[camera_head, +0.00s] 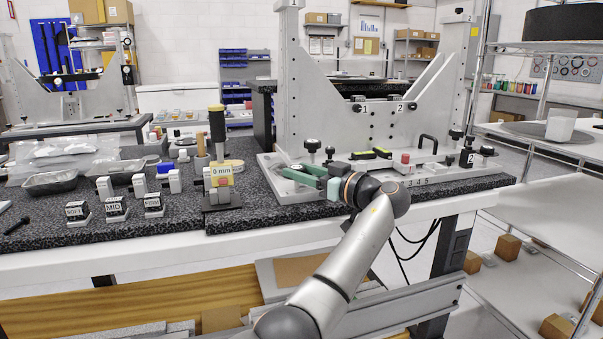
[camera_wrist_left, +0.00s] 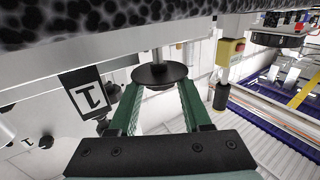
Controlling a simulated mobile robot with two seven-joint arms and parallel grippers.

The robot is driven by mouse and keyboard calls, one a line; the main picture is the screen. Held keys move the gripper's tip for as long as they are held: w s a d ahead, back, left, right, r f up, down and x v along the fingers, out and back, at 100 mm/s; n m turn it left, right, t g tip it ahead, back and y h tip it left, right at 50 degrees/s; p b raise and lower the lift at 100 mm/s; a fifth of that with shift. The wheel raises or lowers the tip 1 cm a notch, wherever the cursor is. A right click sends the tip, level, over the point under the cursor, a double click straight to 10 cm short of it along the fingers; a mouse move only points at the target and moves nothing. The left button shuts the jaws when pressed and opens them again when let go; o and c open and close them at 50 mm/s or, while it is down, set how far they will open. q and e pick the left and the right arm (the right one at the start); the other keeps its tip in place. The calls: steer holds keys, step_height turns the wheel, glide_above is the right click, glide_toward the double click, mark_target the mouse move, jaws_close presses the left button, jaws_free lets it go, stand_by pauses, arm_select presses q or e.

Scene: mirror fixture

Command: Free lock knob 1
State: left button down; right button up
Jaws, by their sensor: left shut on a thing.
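The left gripper (camera_head: 296,171), with green fingers, is at the front left of the grey fixture base (camera_head: 262,163). In the left wrist view, its fingers (camera_wrist_left: 158,92) are on either side of a round black knob (camera_wrist_left: 160,75) and are shut on it. A black plate marked 1 (camera_wrist_left: 88,94) is beside the knob, upside down in this view. In the head view the gripper hides the held knob and its plate. A black knob (camera_head: 312,146) stands just behind the gripper. The right gripper is not in view.
A black plate marked 2 (camera_head: 467,158) is at the base's right end. Left of the gripper is a yellow 0 mm gauge (camera_head: 222,174) on a post. Marked blocks (camera_head: 115,207) are farther left.

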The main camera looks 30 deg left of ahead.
arm_select(q)
steer(key=shift+n+g, duration=0.5)
steer(key=shift+g, duration=0.3)
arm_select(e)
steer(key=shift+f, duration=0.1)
arm_select(q)
steer(key=shift+w+n+g, duration=0.1)
steer(key=shift+n+g, duration=0.2)
steer(key=shift+g, duration=0.2)
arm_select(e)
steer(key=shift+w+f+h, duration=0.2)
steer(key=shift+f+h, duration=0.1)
arm_select(q)
steer(key=shift+a, duration=0.1)
steer(key=shift+c, duration=1.7)
jaws_free()
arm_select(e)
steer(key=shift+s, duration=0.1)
arm_select(q)
steer(key=shift+m+t, duration=1.1)
steer(key=shift+t, duration=0.6)
